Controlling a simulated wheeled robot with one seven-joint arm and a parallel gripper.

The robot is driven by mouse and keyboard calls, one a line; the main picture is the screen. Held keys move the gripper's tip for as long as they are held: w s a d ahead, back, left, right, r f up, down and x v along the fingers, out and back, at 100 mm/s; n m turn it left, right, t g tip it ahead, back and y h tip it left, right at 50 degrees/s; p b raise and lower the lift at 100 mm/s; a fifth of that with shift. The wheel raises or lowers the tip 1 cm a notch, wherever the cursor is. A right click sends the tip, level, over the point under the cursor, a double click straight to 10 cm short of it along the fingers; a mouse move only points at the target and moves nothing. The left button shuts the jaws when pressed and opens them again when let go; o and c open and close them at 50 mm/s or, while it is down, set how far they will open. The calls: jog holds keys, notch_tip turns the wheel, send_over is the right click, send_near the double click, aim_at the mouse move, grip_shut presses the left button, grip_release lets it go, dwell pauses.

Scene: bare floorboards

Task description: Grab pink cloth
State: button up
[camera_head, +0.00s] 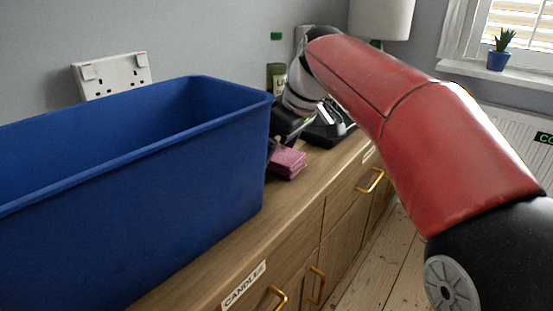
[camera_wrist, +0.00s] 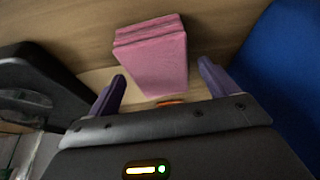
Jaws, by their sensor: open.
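The pink cloth (camera_head: 287,163) is a folded, layered block on the wooden cabinet top, just right of the blue bin. In the wrist view the pink cloth (camera_wrist: 153,55) lies ahead of my gripper (camera_wrist: 160,84), with its near end between or just beyond the two purple fingertips. The fingers are apart, with nothing held. Whether they touch the cloth I cannot tell. In the head view my gripper (camera_head: 270,148) is above and behind the cloth, partly hidden by the bin and the cloth.
The large blue bin (camera_head: 150,150) fills the left of the counter and shows at right in the wrist view (camera_wrist: 285,75). A black device (camera_head: 330,128) stands behind the cloth. A green-capped bottle (camera_head: 277,75) and a lamp (camera_head: 380,18) are farther back. The counter's front edge is close.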

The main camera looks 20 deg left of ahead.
jog(key=shift+f, duration=0.15)
jog(key=shift+c, duration=0.2)
jog(key=c, duration=1)
